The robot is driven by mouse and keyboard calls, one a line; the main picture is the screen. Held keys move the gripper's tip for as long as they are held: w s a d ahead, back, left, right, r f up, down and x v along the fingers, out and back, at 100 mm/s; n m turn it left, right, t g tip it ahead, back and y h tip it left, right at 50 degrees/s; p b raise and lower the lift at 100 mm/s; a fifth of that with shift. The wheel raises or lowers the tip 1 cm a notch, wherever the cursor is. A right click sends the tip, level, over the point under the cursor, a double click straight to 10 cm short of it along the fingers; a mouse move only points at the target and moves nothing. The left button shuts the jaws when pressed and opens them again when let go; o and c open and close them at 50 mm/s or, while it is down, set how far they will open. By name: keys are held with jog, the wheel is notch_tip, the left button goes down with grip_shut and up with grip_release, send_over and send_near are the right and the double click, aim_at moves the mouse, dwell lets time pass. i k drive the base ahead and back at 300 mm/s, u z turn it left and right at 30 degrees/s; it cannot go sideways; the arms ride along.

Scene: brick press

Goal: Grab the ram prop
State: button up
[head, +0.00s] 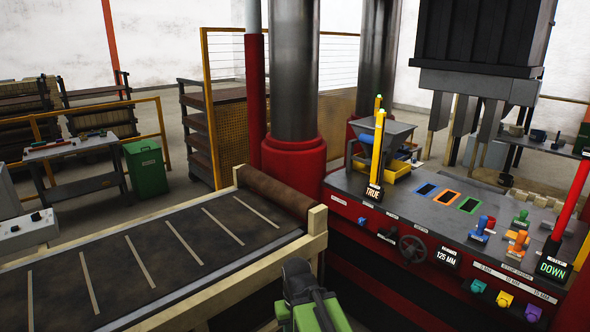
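My gripper (297,277) is dark, at the end of my green arm at the bottom centre.
A conveyor (150,255) with a dark belt fills the lower left. Thick columns (295,80) rise behind.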

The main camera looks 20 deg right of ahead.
aim_at(581, 175)
jog(key=z, duration=0.65)
jog(key=i, duration=1.45)
jog(key=z, duration=0.8)
jog(key=k, duration=0.9)
jog(key=z, duration=0.15)
jog(key=i, duration=0.85)
jog(key=u, duration=0.05)
